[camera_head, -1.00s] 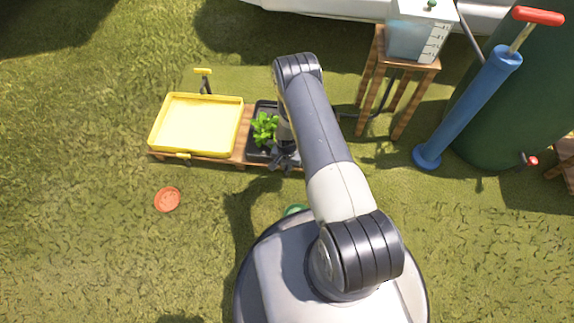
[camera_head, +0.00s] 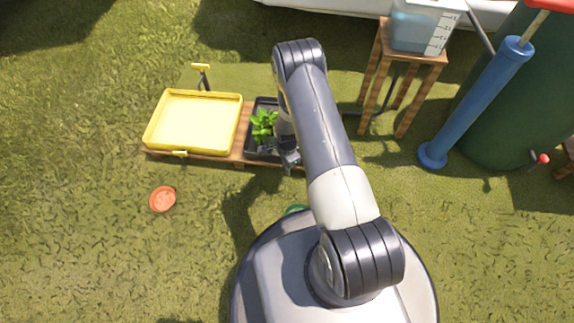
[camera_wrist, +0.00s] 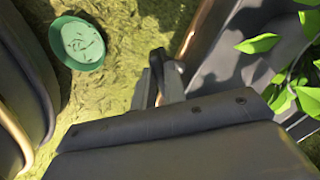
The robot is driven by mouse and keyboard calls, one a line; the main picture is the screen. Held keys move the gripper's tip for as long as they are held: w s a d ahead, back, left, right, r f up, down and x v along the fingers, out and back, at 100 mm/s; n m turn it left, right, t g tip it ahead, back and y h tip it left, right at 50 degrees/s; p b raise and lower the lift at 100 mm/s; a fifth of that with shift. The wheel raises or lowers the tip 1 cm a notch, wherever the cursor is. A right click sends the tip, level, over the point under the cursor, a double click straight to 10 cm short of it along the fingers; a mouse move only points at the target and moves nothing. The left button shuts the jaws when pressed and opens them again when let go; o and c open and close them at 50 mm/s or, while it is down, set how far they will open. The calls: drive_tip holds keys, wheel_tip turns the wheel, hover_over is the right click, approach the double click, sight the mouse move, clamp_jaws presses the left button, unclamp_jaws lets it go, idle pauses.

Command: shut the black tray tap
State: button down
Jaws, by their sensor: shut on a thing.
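The black tray (camera_head: 252,143) holds a leafy green plant (camera_head: 263,124) and stands on a low wooden stand. Its right side is hidden behind my arm. My gripper (camera_head: 290,158) is at the tray's front right edge, shut. In the wrist view, the dark jaws fill the lower middle. A small dark upright part, which looks like the black tray tap (camera_wrist: 161,76), rises at the jaws' far edge beside the tray wall (camera_wrist: 240,62). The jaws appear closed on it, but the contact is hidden. I cannot make out the tap's angle.
A yellow tray (camera_head: 237,112) with yellow-handled taps stands to the left. A blue pump (camera_head: 475,105) and a wooden stool (camera_head: 384,48) bearing a water tank (camera_head: 415,28) are to the right. An orange saucer (camera_head: 163,199) and a green saucer (camera_wrist: 78,42) lie on the grass.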

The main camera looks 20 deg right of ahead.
drive_tip(key=m+b, duration=0.1)
drive_tip(key=m, duration=0.2)
drive_tip(key=shift+f+m+b, duration=0.1)
drive_tip(key=shift+m+b, duration=0.2)
drive_tip(key=shift+w+m+b, duration=0.15)
drive_tip(key=shift+m+b, duration=0.45)
drive_tip(key=shift+m, duration=1.2)
drive_tip(key=c, duration=1.5)
unclamp_jaws()
drive_tip(key=shift+o, duration=0.2)
drive_tip(key=shift+r, duration=0.2)
wheel_tip(320, 180, up, 11)
drive_tip(key=p, duration=0.4)
drive_tip(key=shift+f, duration=0.2)
